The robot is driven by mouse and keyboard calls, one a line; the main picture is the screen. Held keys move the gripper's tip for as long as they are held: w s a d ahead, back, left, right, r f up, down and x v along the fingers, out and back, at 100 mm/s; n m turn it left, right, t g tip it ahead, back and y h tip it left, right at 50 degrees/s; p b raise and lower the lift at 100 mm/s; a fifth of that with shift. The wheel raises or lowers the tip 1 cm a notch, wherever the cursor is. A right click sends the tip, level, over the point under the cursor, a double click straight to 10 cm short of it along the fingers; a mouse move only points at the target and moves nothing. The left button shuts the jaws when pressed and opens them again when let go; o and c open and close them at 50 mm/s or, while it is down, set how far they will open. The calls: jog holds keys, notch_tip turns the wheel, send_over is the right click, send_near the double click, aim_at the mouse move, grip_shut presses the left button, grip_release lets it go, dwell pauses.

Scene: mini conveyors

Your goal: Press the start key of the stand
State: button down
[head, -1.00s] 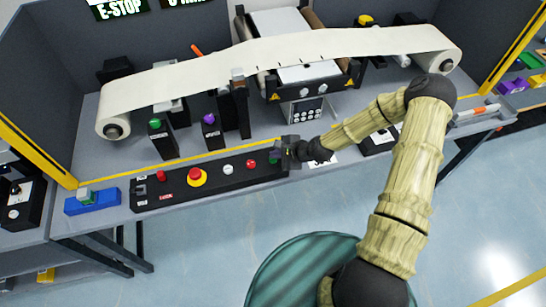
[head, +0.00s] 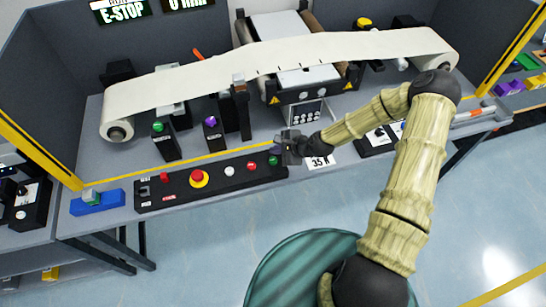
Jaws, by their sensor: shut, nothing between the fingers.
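A long black control panel (head: 215,189) lies along the front edge of the stand's table. A green button (head: 273,160), which looks like the start key, sits at its right end. My gripper (head: 279,148) is shut and empty, just above and right of the green button. The button shows clear of the fingers; the exact height gap is hard to judge. Left of it on the panel are a red button (head: 251,166), a white button (head: 229,171) and a large red emergency-stop mushroom (head: 197,175) on a yellow ring.
A white belt (head: 190,83) spans rollers behind the panel. Posts with a green knob (head: 157,126) and a purple knob (head: 210,121) stand before it. A blue block (head: 98,203) lies left of the panel. An overhead display (head: 123,13) reads "E-STOP".

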jog(key=shift+r+p, duration=0.7)
jog(key=shift+r, duration=0.5)
jog(key=s+d+r+n+g+h, duration=0.1)
jog(key=s+d+r+n+h, duration=0.3)
jog(key=s+d+r+n, duration=0.3)
jog(key=s+d+r+n+g+h, duration=0.1)
jog(key=s+d+r+n+h, duration=0.2)
jog(key=s+d+r+n, duration=0.4)
jog(key=s+r+n+b, duration=0.1)
jog(key=s+r, duration=0.3)
jog(key=r, duration=0.4)
jog(key=shift+d+r+h, duration=0.15)
jog(key=shift+h, duration=0.25)
jog(key=shift+s, duration=0.1)
